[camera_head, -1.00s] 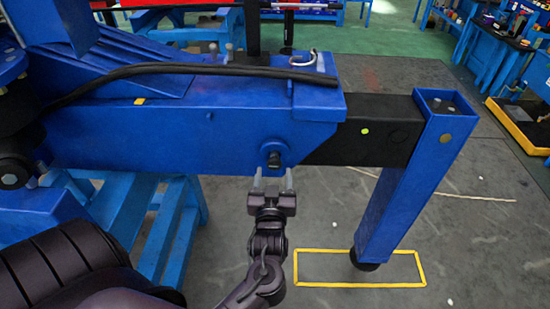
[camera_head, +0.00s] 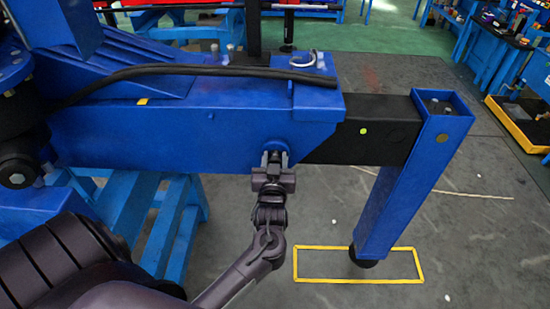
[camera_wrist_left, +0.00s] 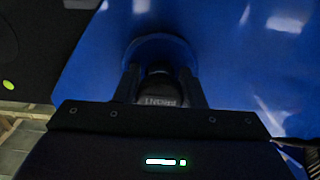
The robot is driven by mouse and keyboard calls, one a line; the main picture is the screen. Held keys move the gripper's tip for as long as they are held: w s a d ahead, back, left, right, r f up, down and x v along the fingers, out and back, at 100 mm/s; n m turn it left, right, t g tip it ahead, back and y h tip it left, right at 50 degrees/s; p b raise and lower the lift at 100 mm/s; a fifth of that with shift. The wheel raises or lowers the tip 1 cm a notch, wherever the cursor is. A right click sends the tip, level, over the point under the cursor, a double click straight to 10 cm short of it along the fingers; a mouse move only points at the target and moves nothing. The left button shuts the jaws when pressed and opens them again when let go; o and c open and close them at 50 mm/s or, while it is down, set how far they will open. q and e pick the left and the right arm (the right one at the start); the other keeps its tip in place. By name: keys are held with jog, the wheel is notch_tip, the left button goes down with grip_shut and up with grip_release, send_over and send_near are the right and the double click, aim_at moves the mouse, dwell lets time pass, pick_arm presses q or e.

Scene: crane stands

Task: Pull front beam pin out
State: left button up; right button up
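The front beam pin (camera_wrist_left: 160,92) is a short dark cylinder with pale lettering on its end. It sits in a round blue collar on the side of the blue beam (camera_head: 170,135). My left gripper (camera_head: 275,160) is at the pin, with one finger on each side. In the left wrist view the fingers (camera_wrist_left: 160,88) lie close against the pin's sides and appear shut on it. In the head view the fingers mostly hide the pin. My right gripper is not in view.
A black inner beam (camera_head: 365,140) runs right from the blue beam to a blue upright leg (camera_head: 405,190). A yellow floor outline (camera_head: 330,280) lies around the leg's foot. A blue trestle (camera_head: 135,205) stands under the beam at left. The grey floor is otherwise mostly clear.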

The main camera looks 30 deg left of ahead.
pick_arm(q)
grip_shut()
jog(key=p+v, duration=0.1)
jog(key=v, duration=0.3)
jog(key=shift+s+d+f+p, duration=0.15)
jog(key=shift+s+d+p, duration=0.05)
jog(key=shift+s+p, duration=0.15)
jog(key=shift+o, duration=1.6)
grip_release()
jog(key=o, duration=0.3)
jog(key=shift+s+d, duration=0.1)
jog(key=shift+o, duration=0.2)
jog(key=b+v, duration=0.2)
jog(key=v, duration=0.6)
